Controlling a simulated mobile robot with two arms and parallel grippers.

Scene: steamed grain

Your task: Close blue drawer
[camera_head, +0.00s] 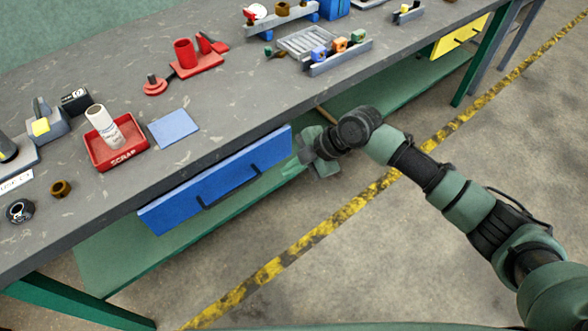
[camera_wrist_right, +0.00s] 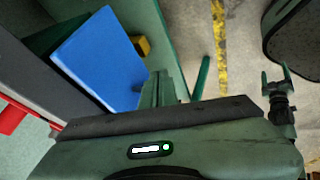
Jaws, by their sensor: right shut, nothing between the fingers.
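The blue drawer (camera_head: 228,172) is under the front edge of the workbench, with a dark bar handle (camera_head: 232,188) across its front. Its blue front also fills the upper left of the right wrist view (camera_wrist_right: 98,58). How far the front stands out from the bench edge is hard to tell. My right gripper (camera_head: 306,152) is beside the right end of the blue front, its fingers partly hidden by my wrist. In the right wrist view the fingers (camera_wrist_right: 158,88) are together and empty, near the blue front's lower right edge; contact is unclear. My left gripper is not in view.
The grey workbench top (camera_head: 235,95) carries a red scrap tray (camera_head: 130,152), a blue pad (camera_head: 174,128), a red fixture (camera_head: 196,62) and a grey rack (camera_head: 310,42). A yellow drawer (camera_head: 460,37) is farther right. A green shelf (camera_head: 110,262) runs below. The floor in front is clear.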

